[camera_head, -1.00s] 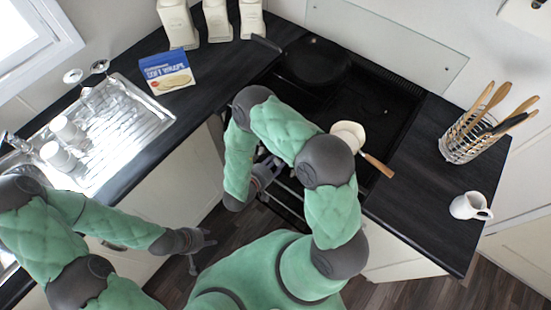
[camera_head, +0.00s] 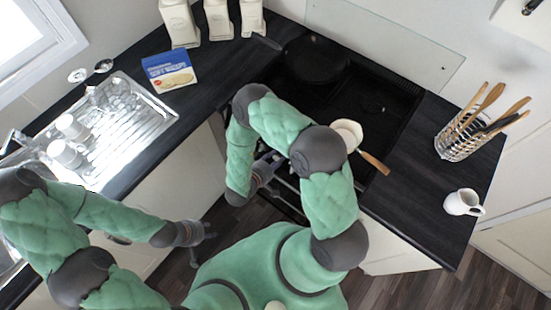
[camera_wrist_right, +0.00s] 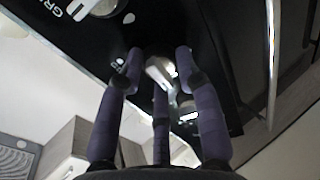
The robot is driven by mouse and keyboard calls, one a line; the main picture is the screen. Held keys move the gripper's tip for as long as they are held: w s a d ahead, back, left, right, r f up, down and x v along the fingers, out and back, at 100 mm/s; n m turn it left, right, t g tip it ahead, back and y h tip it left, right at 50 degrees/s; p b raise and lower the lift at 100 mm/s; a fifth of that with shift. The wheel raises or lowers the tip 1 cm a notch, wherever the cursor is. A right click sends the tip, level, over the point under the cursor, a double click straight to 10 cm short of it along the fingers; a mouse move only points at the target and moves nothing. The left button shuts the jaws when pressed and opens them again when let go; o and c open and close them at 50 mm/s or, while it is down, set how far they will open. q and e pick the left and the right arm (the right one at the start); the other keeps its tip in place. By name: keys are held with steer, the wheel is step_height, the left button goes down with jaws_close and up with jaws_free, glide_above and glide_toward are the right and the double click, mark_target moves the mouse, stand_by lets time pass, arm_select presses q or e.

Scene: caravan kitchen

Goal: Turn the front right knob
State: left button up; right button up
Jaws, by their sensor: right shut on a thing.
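The black stove (camera_head: 395,112) stands in the corner between the counters. Its dark front panel (camera_wrist_right: 205,45) fills the top of the right wrist view, where a silver knob (camera_wrist_right: 158,72) sits between my fingers. My right gripper (camera_wrist_right: 158,62) is shut on this knob, with fingers on both sides and a third below. Another round knob (camera_wrist_right: 102,6) shows at the top, beside white lettering that starts "GRI". In the head view, my right gripper (camera_head: 270,166) is at the stove front, partly hidden by my arm. My left gripper (camera_head: 207,240) is open and empty beside the left cabinets.
A cream pan (camera_head: 346,129) with a wooden handle sits on the stove's right side, close to my right arm. A bright metal bar (camera_wrist_right: 272,65) runs beside the panel. A utensil basket (camera_head: 460,140) and white jug (camera_head: 462,203) stand on the right counter.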

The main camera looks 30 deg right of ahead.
steer(key=shift+w+a+r, duration=0.1)
steer(key=shift+w, duration=0.2)
steer(key=o, duration=1.1)
steer(key=shift+s, duration=0.15)
steer(key=shift+a, duration=0.1)
steer(key=v, duration=1.1)
steer(key=shift+s+a, duration=0.2)
steer(key=shift+a, duration=0.05)
